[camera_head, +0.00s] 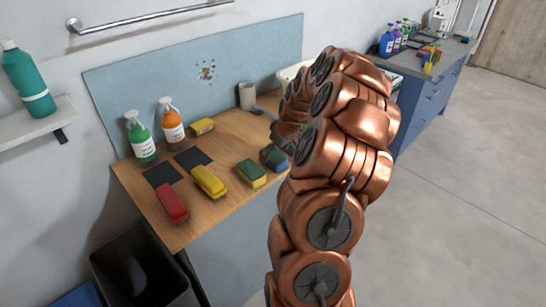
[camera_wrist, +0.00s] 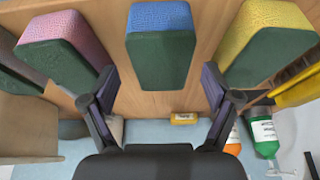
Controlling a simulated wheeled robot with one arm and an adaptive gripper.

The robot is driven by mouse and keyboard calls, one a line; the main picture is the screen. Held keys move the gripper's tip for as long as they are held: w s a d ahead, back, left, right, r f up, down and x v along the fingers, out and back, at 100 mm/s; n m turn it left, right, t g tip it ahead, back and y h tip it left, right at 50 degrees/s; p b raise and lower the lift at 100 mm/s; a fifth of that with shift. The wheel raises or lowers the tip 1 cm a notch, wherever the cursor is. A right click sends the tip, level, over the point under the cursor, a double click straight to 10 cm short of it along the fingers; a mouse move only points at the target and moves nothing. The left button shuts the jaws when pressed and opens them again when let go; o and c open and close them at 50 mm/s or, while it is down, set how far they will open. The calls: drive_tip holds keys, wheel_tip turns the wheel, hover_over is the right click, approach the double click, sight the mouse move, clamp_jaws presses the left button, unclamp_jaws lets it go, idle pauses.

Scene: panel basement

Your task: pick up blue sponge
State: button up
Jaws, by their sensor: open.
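The blue sponge (camera_head: 273,158) lies on the wooden counter (camera_head: 228,200), partly hidden behind my arm in the head view. In the wrist view the blue sponge (camera_wrist: 160,45), with a dark green layer, is centred at the top. My gripper (camera_wrist: 160,88) is open and empty. Its two fingers spread to either side of the blue sponge's line, apart from it. A yellow-and-green sponge (camera_head: 251,173) is beside it, also at right in the wrist view (camera_wrist: 262,40). A pink-and-green sponge (camera_wrist: 68,45) shows at left there; my arm hides it in the head view.
A yellow brush (camera_head: 208,181) and a red brush (camera_head: 172,203) lie left of the sponges. Green (camera_head: 141,137) and orange (camera_head: 172,123) spray bottles, a yellow box (camera_head: 202,127) and a grey cup (camera_head: 247,96) stand near the blue back panel (camera_head: 200,75).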

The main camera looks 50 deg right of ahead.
sight(274, 155)
drive_tip(key=shift+p+x, duration=0.35)
drive_tip(key=shift+x, duration=1)
drive_tip(key=shift+a, duration=0.1)
drive_tip(key=shift+f+b, duration=0.3)
drive_tip(key=shift+b, duration=0.4)
drive_tip(key=shift+c, duration=0.2)
drive_tip(key=c, duration=0.8)
